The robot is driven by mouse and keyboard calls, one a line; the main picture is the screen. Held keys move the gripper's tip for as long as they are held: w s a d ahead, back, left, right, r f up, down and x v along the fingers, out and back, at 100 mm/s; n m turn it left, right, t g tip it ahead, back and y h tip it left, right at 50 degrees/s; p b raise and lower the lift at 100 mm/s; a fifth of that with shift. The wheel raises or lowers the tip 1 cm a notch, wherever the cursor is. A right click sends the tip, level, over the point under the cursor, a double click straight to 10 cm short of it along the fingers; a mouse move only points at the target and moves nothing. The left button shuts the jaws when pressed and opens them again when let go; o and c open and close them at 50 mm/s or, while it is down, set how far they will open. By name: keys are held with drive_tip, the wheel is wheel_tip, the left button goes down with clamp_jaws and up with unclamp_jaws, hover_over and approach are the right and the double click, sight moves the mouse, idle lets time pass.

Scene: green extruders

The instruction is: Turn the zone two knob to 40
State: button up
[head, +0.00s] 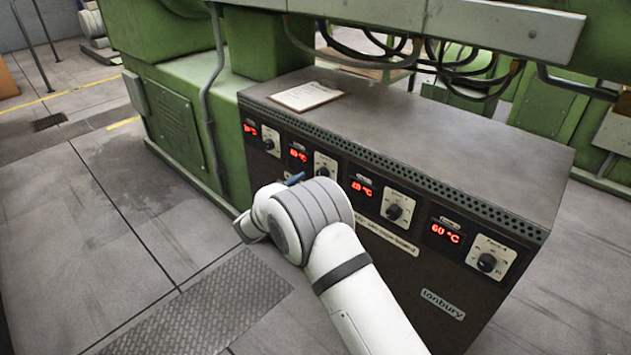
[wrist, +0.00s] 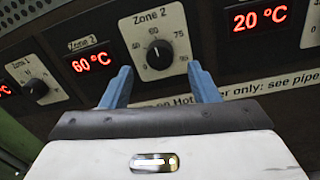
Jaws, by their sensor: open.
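The zone two knob (wrist: 158,55) is a round black knob on a pale plate (wrist: 178,22) marked Zone 2, with numbers around it. Its white mark points up, close to 60. The zone two display (wrist: 92,61) to its left reads 60 °C in red. In the wrist view my gripper (wrist: 160,77) is open, its blue fingers apart just below and either side of the knob, with nothing between them. I cannot tell if they touch the panel. In the head view the arm hides most of the gripper; a bit of blue finger shows by the zone two knob (head: 325,168).
The dark cabinet (head: 440,150) carries other displays and knobs, such as the right-end knob (head: 487,262) by a 60 °C display. A zone one knob (wrist: 36,89) is at left in the wrist view. A clipboard (head: 306,96) lies on top. Floor in front is clear.

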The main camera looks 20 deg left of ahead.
drive_tip(key=x, duration=0.4)
drive_tip(key=shift+w+d+b, duration=0.1)
drive_tip(key=shift+w+b, duration=0.15)
drive_tip(key=shift+b, duration=0.15)
drive_tip(key=c, duration=1)
drive_tip(key=shift+p, duration=0.35)
